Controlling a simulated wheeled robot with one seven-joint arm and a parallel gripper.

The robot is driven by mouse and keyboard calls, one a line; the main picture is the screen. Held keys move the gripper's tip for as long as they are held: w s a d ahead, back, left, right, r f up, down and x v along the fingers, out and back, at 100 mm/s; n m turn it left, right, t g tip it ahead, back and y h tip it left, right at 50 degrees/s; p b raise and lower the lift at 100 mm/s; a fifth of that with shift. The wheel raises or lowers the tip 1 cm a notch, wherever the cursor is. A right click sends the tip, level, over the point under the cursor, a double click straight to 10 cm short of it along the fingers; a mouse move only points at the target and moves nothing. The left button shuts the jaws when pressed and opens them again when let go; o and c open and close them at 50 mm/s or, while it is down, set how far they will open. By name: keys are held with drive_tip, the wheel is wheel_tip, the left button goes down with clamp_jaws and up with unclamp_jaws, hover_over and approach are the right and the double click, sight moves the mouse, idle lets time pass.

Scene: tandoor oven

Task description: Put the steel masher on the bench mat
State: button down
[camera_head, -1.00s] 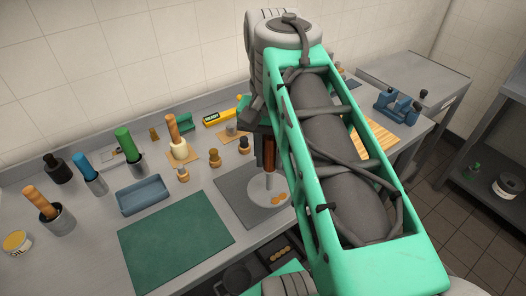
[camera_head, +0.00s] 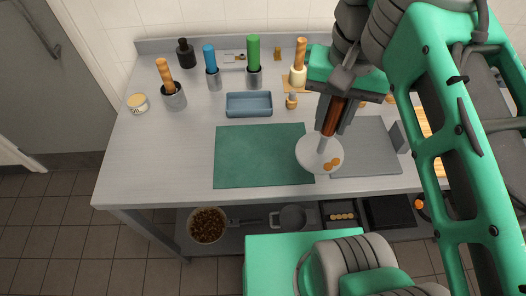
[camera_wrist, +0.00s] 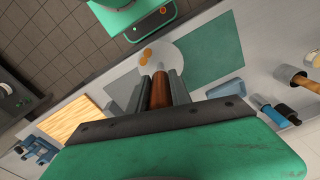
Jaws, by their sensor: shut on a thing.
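My gripper (camera_head: 334,112) is shut on the handle and holds the masher roughly upright, disc down. The wrist view shows the handle (camera_wrist: 160,92) between my fingers, with the green mat (camera_wrist: 214,48) to the right of the disc. The mat's visible surface is bare.
The grey board (camera_head: 372,150) lies right of the mat. Two small orange-brown rounds (camera_head: 332,164) show at the disc's lower right. A blue tray (camera_head: 249,104) stands behind the mat. Several handled tools in holders line the back. The bench left of the mat is clear.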

drive_tip(key=s+a+n, duration=0.3)
drive_tip(key=a+n, duration=0.4)
drive_tip(key=n, duration=0.5)
drive_tip(key=w+a+f+p, duration=0.2)
drive_tip(key=w+a+f, duration=0.2)
drive_tip(key=w+f, duration=0.9)
drive_tip(key=shift+p, duration=0.3)
drive_tip(key=shift+f, duration=0.15)
drive_tip(key=c, duration=1.2)
unclamp_jaws()
drive_tip(key=shift+o, duration=0.2)
